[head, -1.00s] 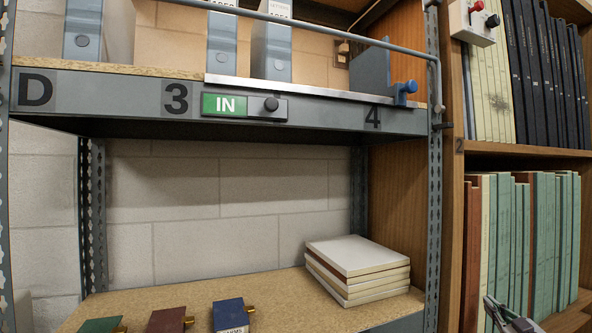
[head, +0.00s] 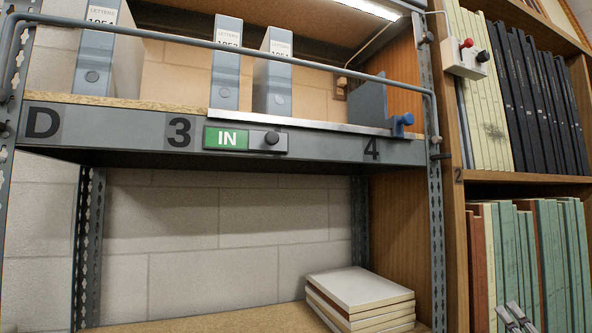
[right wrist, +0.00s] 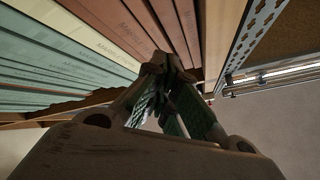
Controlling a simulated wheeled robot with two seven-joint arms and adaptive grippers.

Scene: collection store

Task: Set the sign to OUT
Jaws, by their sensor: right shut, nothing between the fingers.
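The sign (head: 226,139) is a small plate on the grey shelf edge between the numbers 3 and 4. Its green field reads IN. A black round knob (head: 271,138) sits on the grey slide at the sign's right end. My right gripper (head: 516,314) shows at the lower right of the head view, in front of the green books and well away from the sign. In the right wrist view the same gripper (right wrist: 172,75) points toward book spines, its fingers shut and empty. My left gripper is not in view.
A grey rail (head: 230,47) runs above the shelf edge. White books (head: 362,290) are stacked on the lower shelf. A switch box (head: 467,58) is at the upper right. The space before the sign is clear.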

